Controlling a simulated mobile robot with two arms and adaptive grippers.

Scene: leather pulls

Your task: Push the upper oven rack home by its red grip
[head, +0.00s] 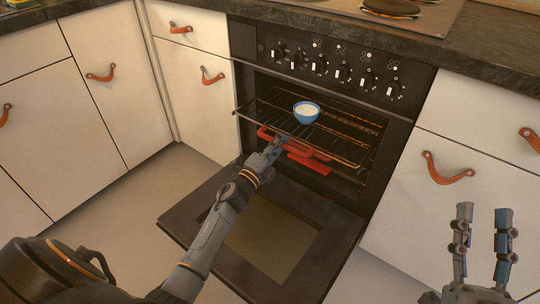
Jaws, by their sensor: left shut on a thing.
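The upper oven rack (346,151) sticks out of the open oven, with a blue bowl (306,117) of white contents upright on it. A red grip (300,148) runs along the rack's front edge. My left gripper (274,143) is at this front edge, shut on the red grip, and covers part of it. A second red piece (310,164) shows just below, partly hidden. My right gripper (483,217) is open and empty at the lower right, apart from the oven.
The oven door (182,222) hangs open below the rack, with my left arm across it. Control knobs (320,67) line the panel above. White cabinets with leather pulls (447,172) stand on both sides. The floor at left is clear.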

